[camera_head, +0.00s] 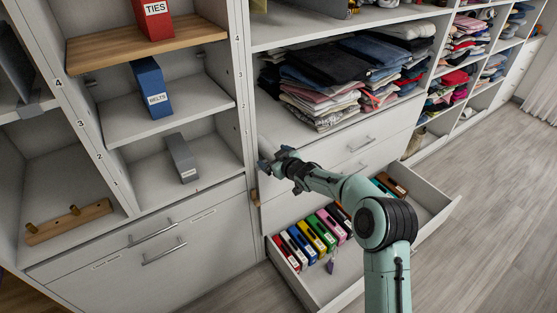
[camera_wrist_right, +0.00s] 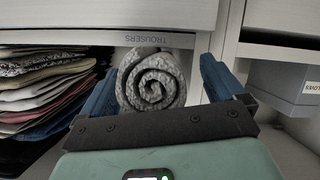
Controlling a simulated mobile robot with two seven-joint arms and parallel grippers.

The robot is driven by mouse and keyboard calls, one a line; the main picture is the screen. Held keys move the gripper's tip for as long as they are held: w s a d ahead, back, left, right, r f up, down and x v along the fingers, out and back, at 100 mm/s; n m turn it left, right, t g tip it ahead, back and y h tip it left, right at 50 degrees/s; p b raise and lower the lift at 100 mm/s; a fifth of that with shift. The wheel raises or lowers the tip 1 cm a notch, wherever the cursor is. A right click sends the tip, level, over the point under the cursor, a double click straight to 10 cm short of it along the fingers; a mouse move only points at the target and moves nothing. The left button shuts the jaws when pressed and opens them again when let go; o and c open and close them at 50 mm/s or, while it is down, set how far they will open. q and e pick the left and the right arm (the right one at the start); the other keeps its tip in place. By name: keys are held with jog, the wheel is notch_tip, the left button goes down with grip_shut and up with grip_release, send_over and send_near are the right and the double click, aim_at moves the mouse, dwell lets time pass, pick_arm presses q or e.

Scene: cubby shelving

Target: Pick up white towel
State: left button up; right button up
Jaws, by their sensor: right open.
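A rolled towel (camera_wrist_right: 152,78), speckled whitish grey with its spiral end facing the camera, shows in the right wrist view. My right gripper (camera_wrist_right: 161,66) is open there, with one blue finger on each side of the roll. The right finger stands apart from it; whether the left one touches it I cannot tell. In the head view my right gripper (camera_head: 268,166) is in front of the shelving, beside the folded-clothes compartment. My left gripper is not in view.
Folded clothes (camera_head: 322,102) are stacked right of the gripper. A grey box (camera_head: 182,158) sits in a cubby to the left. Below, an open drawer (camera_head: 340,300) holding several coloured cases juts out under my right arm. Open floor (camera_head: 480,200) lies to the right.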

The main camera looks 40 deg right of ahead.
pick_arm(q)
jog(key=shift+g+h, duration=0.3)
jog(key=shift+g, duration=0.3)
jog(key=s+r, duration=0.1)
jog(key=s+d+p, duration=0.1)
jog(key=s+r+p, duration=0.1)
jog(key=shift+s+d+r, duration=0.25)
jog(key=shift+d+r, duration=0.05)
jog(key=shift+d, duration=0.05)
pick_arm(e)
jog(key=v, duration=1.3)
jog(key=shift+s, duration=0.15)
jog(key=shift+d, duration=0.1)
jog(key=shift+c, duration=0.4)
